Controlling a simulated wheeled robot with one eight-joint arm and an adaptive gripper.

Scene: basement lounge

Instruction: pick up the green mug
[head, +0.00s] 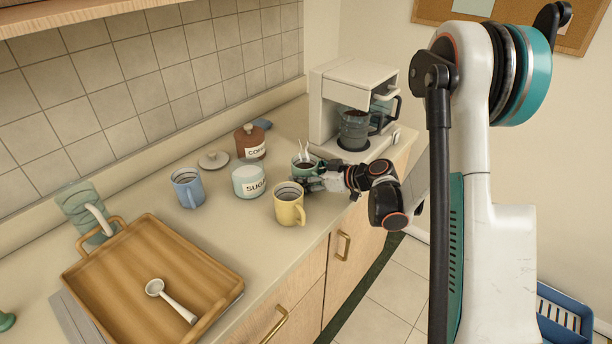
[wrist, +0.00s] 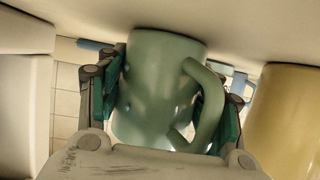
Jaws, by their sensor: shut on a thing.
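The green mug (head: 304,167) stands on the counter in the head view, between the yellow mug and the coffee maker, with dark liquid and wisps of steam at its top. My gripper (head: 312,183) reaches it from the right and is shut on it. In the wrist view the green mug (wrist: 160,90) fills the middle, with a green-padded finger on each side. Its handle (wrist: 208,100) is toward the right finger and partly covers it. I cannot tell whether the mug's base is off the counter.
A yellow mug (head: 289,204) stands close by, also at the right of the wrist view (wrist: 288,120). The sugar jar (head: 249,181), coffee jar (head: 250,142), blue mug (head: 187,188) and a loose lid (head: 213,160) are left. The coffee maker (head: 340,90) stands behind. A wooden tray (head: 150,255) holds a spoon (head: 170,300).

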